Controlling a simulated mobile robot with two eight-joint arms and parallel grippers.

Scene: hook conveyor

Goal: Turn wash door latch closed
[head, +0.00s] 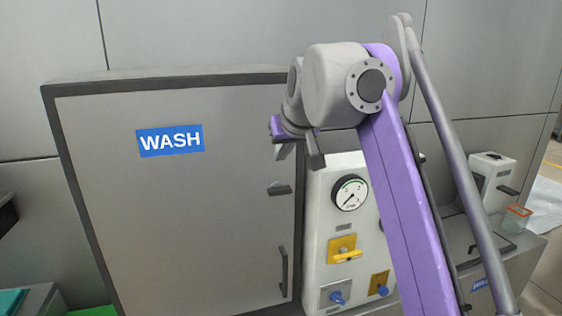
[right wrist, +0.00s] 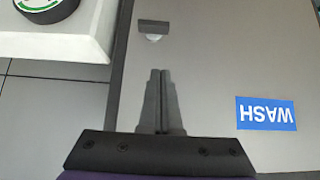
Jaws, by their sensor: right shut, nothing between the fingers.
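The wash door (head: 175,220) is a grey panel with a dark frame and a blue WASH label (head: 170,140); it looks shut. Its latch (head: 280,188) is a small dark bar on a pale pivot near the door's right edge. In the right wrist view the latch (right wrist: 153,27) lies crosswise, just beyond the fingertips. My right gripper (head: 299,160) is above the latch in the head view, apart from it. In the right wrist view the right gripper (right wrist: 160,72) has its fingers together and empty. My left gripper is not in view.
A dark vertical handle (head: 284,271) is below the latch. Right of the door stands a white panel with a gauge (head: 350,192), a yellow switch (head: 344,250) and blue knobs. A white dispenser (head: 492,183) and a small cup (head: 516,219) are farther right.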

